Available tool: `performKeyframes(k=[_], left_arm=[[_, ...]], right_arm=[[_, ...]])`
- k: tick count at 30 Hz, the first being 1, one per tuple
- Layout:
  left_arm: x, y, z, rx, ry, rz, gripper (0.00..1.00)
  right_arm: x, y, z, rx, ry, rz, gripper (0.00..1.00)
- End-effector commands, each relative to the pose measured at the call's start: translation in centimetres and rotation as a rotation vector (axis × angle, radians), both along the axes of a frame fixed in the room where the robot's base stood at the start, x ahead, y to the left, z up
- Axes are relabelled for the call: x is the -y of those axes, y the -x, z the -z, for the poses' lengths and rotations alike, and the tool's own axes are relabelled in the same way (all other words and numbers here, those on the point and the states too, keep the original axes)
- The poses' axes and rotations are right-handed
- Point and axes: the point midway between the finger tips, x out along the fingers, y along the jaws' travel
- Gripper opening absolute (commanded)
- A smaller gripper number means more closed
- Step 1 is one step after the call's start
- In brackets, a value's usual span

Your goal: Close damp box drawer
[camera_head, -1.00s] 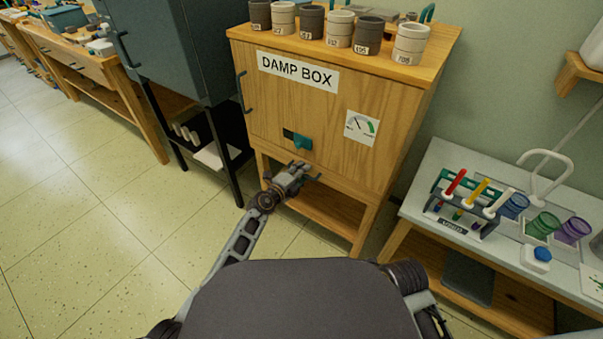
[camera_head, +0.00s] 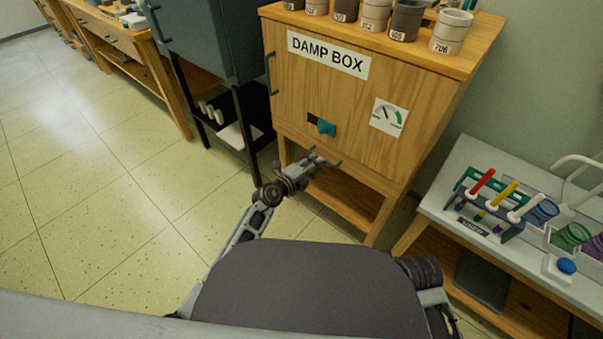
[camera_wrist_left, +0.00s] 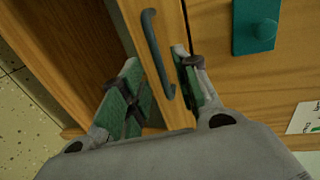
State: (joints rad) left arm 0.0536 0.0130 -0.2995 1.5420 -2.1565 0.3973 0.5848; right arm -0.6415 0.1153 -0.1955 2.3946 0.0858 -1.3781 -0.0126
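The damp box (camera_head: 350,95) is a wooden cabinet on legs with a "DAMP BOX" label. Its front looks flat; I cannot make out which part is the drawer. A teal knob (camera_head: 325,127) on a plate sits low on the front beside a dark slot. A blue-grey bar handle (camera_head: 271,73) is at the front's left edge. My left gripper (camera_head: 327,160) is open, just below and in front of the knob. In the left wrist view, its fingers (camera_wrist_left: 160,92) are apart, with the bar handle (camera_wrist_left: 158,55) seen between them and the teal knob (camera_wrist_left: 264,28) to the right.
Several pots (camera_head: 375,14) stand on the box top. A grey cabinet (camera_head: 208,35) on a black stand is close on the left. A side table (camera_head: 470,175) with test tubes and cups is on the right. Floor (camera_head: 85,190) is clear at left.

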Motion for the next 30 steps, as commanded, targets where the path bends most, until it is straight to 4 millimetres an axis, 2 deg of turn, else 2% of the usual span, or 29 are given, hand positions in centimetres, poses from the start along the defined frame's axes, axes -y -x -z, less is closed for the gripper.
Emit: performKeyframes(k=[18,30], left_arm=[[-3.3,4.4,-1.2,0.0,0.0,-0.001,0.32],[-3.8,5.2,-1.4,0.0,0.0,-0.001,0.32]], right_arm=[[0.0,0.0,0.0,0.0,0.0,0.0,0.4],[0.0,0.0,0.0,0.0,0.0,0.0,0.4]])
